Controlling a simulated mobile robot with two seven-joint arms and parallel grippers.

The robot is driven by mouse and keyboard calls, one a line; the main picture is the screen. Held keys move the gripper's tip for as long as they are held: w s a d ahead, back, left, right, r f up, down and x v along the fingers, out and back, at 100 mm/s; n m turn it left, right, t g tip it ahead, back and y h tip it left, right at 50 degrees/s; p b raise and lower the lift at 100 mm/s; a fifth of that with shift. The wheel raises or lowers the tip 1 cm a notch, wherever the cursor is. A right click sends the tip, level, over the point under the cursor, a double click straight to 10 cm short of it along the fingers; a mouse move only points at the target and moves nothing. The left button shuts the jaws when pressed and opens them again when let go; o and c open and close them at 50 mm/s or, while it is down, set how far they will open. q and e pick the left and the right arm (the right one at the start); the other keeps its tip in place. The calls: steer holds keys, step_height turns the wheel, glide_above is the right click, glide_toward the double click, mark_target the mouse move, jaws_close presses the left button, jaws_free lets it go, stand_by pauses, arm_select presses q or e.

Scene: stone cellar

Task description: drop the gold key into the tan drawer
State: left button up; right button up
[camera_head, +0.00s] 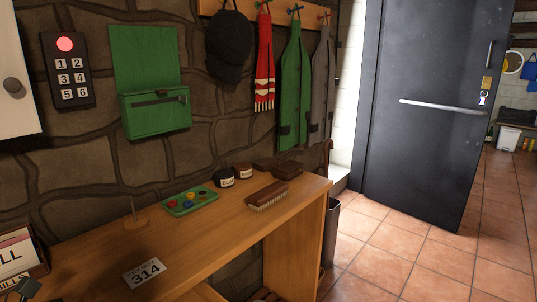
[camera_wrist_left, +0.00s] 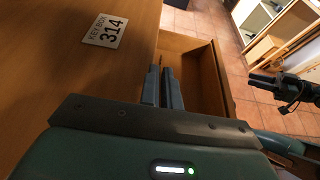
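The tan drawer (camera_wrist_left: 228,95) is pulled out from the wooden desk in the left wrist view; its visible floor looks bare. My left gripper (camera_wrist_left: 161,74) points over the drawer near its desk-side edge. Its two grey fingers are close together with a narrow gap. A thin brownish piece, which looks like the gold key (camera_wrist_left: 160,59), sticks out at the fingertips; it is very small here. At the head view's bottom left corner, a dark piece looks like part of my left gripper.
The desk top (camera_head: 95,255) carries a 314 label (camera_head: 144,272), a spike on a round base (camera_head: 134,221), a green tray (camera_head: 190,202), small tins (camera_head: 224,177) and a brush (camera_head: 267,196). A bin (camera_head: 330,230) stands beyond the desk. Tiled floor is clear at right.

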arm_select(q)
steer(key=o, duration=0.4)
steer(key=shift+o, duration=0.2)
arm_select(e)
steer(key=shift+w, duration=0.1)
arm_select(q)
steer(key=v, duration=1.3)
steer(key=shift+b, duration=0.45)
arm_select(e)
steer(key=shift+d, duration=0.2)
arm_select(q)
steer(key=shift+r, duration=0.15)
arm_select(e)
steer(key=shift+r, duration=0.2)
